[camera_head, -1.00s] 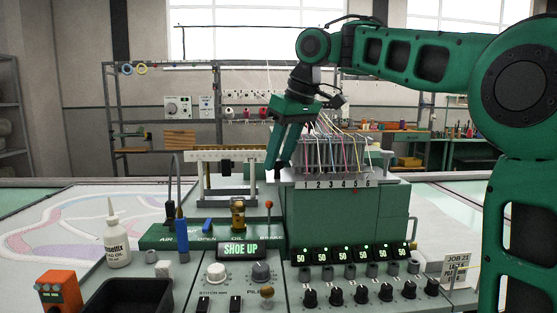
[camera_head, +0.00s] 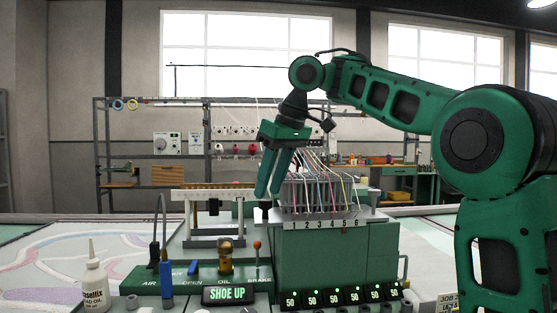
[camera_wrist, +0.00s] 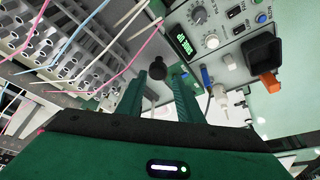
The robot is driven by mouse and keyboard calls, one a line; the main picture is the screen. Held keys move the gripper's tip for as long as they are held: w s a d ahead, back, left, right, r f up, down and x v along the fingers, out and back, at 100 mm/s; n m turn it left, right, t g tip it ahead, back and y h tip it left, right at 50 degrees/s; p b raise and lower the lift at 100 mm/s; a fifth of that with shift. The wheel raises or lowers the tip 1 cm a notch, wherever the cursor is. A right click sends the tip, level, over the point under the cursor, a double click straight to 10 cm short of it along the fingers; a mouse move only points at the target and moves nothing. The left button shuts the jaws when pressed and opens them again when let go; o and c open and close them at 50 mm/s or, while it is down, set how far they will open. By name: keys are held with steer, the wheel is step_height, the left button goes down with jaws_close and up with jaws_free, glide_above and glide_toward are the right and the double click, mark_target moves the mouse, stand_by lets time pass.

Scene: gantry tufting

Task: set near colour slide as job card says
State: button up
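The tufting head (camera_head: 330,255) is a green block with numbered positions 1 to 6 on its top plate and coloured yarns rising from it. My gripper (camera_head: 268,194) points down just left of position 1, above that plate's left end. Its two green fingers are apart in the wrist view (camera_wrist: 160,85), with nothing held between them. A round black knob (camera_wrist: 157,67) shows between and beyond the fingers; I cannot tell if it belongs to a colour slide. The job card (camera_head: 447,300) is at the lower right, mostly cut off and unreadable.
A brass oil cup (camera_head: 225,258), a red-tipped brake lever (camera_head: 257,260) and a white bottle (camera_head: 95,285) are to the left.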

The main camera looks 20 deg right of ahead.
steer(key=v, duration=0.7)
steer(key=shift+w+d, duration=0.15)
steer(key=shift+d, duration=0.1)
stand_by(0.5)
stand_by(0.4)
